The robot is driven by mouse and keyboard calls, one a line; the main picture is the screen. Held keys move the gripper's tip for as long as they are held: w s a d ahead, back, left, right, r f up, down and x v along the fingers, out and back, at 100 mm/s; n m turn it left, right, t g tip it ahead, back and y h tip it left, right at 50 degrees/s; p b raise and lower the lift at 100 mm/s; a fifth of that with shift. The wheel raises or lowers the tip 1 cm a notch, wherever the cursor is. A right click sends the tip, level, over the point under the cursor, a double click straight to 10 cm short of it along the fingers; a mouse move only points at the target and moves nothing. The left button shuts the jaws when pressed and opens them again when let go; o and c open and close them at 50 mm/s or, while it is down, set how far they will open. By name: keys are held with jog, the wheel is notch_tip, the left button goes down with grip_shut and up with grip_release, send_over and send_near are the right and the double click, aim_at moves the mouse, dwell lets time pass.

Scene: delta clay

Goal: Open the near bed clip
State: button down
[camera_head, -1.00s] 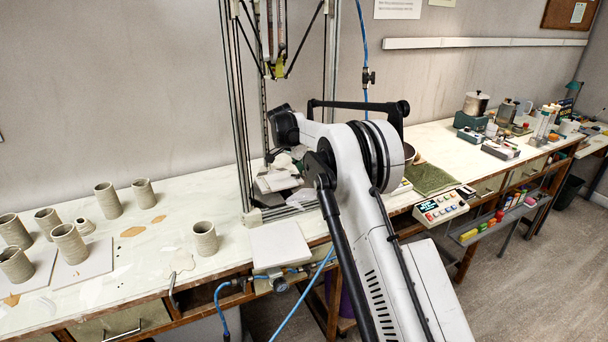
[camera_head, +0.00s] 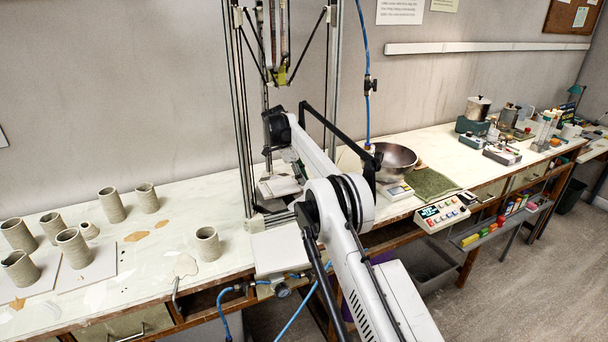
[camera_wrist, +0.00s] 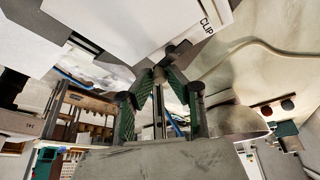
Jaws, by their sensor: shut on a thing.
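The near bed clip (camera_wrist: 172,51) is a small dark grey piece at the edge of a pale plate marked CLIP in the wrist view. My gripper (camera_wrist: 158,76) has its two green-padded fingers closed together on it from below. The plate (camera_wrist: 125,22) fills the upper part of that view. In the head view the printer bed (camera_head: 277,188) is a pale slab inside the tall frame. My wrist hangs over it, and my arm hides the clip and fingertips there.
Printer frame posts (camera_head: 241,120) stand close around my wrist. A metal bowl (camera_head: 398,157) and a button panel (camera_head: 441,212) are to the right. Several clay cups (camera_head: 75,247) stand at the left. A white board (camera_head: 280,251) lies at the bench's front edge.

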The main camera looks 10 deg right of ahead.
jog(key=shift+a+m+g+p, duration=0.2)
jog(key=shift+m+g+p, duration=0.1)
jog(key=shift+m+p, duration=0.7)
jog(key=c, duration=1.7)
grip_release()
jog(key=shift+d+f+n+b, duration=0.15)
jog(key=shift+n+b, duration=0.35)
jog(key=shift+b, duration=0.25)
